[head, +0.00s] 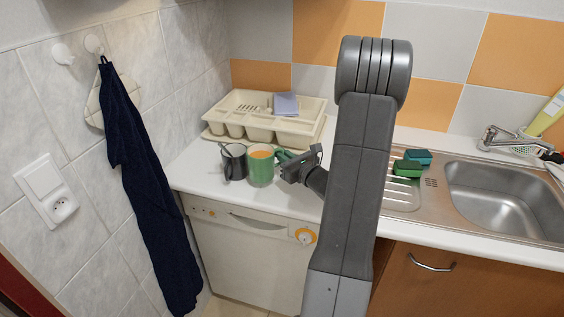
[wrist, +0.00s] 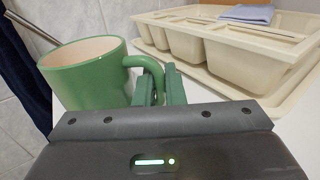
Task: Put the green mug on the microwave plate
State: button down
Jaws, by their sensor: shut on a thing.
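The green mug (head: 260,167) stands upright on the white counter at the left, its inside looking orange-tan in the head view. In the wrist view the mug (wrist: 92,78) is at the left, its handle pointing right. My gripper (head: 286,160) reaches it from the right, and its green fingers (wrist: 160,88) are shut on the mug's handle. Whether the mug's base is off the counter cannot be told. No microwave or microwave plate shows in either view.
A dark grey mug (head: 234,163) with a utensil stands close left of the green mug. A cream dish rack (head: 262,122) is behind. The sink (head: 500,195) and green and teal sponges (head: 408,168) are at the right. A dark blue towel (head: 145,185) hangs at the left wall.

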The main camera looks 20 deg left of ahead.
jog(key=shift+f, duration=1.2)
jog(key=shift+f, duration=0.25)
jog(key=c, duration=1.5)
grip_release()
jog(key=shift+r, duration=0.15)
